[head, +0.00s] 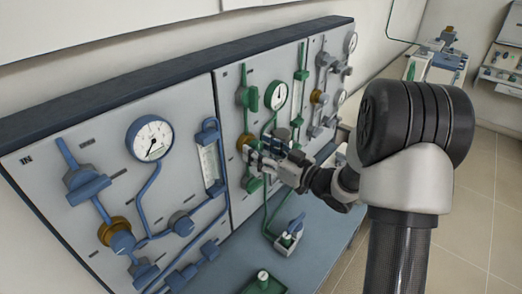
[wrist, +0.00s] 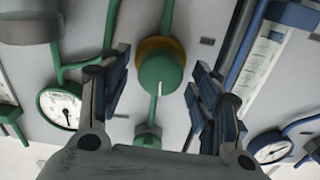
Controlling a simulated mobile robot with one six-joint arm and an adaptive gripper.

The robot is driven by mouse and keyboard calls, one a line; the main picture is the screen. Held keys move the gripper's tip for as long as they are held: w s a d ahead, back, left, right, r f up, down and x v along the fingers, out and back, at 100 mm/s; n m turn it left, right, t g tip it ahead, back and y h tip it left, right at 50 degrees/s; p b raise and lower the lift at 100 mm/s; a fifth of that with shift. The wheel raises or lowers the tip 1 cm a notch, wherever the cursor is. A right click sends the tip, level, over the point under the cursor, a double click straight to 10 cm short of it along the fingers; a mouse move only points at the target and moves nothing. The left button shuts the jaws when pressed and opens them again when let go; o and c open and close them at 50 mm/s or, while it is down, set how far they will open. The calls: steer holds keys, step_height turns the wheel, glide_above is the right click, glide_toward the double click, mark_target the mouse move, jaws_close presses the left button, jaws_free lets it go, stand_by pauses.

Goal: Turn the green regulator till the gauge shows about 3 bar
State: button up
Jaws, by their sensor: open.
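The green regulator (wrist: 160,76) is a round knob with a white mark and a brass collar behind it. It shows in the middle of the wrist view, between the fingers. My gripper (wrist: 156,84) is open, one finger on each side of the knob, with gaps visible; I see no clear contact. In the head view my gripper (head: 262,160) is at the green panel and hides most of the knob; the brass collar (head: 244,142) shows. The green gauge (head: 276,96) is above it; it also shows in the wrist view (wrist: 60,108). Its reading is too small to tell.
A blue panel with its own gauge (head: 150,138), a blue regulator (head: 122,242) and a flowmeter (head: 210,163) is to the left. Green pipes and valves surround the knob. A blue bench top (head: 325,230) lies below, with a blue-handled device (head: 290,235) on it.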

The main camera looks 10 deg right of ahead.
steer(key=c, duration=1.1)
steer(key=shift+n+b, duration=0.3)
steer(key=o, duration=1.1)
steer(key=v, duration=1.2)
